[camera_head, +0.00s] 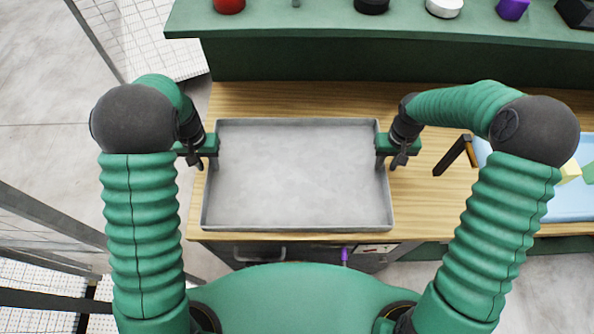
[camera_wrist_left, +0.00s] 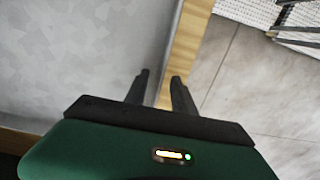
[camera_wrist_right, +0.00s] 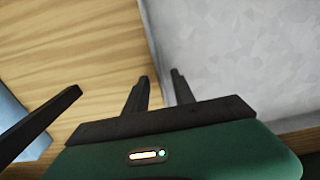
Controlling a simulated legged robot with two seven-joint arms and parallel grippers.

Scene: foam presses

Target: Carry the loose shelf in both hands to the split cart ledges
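The loose shelf, a grey shallow metal tray with a raised rim (camera_head: 298,180), lies flat on the wooden worktop. My left gripper (camera_head: 207,158) is at its left rim; the left wrist view shows two spread fingers (camera_wrist_left: 160,85) either side of the rim with gaps visible. My right gripper (camera_head: 392,156) is at the right rim; the right wrist view shows its open fingers (camera_wrist_right: 160,82) straddling that rim. I cannot pick out the cart ledges for certain; white mesh structures with dark rails stand at the upper left (camera_head: 150,38) and lower left (camera_head: 40,275).
The wooden worktop (camera_head: 440,205) has a black-and-orange handled item (camera_head: 455,155) and a light blue tray (camera_head: 568,205) to the right. A green raised shelf (camera_head: 300,25) with several small objects runs along the back. Grey floor (camera_head: 45,130) is open at the left.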

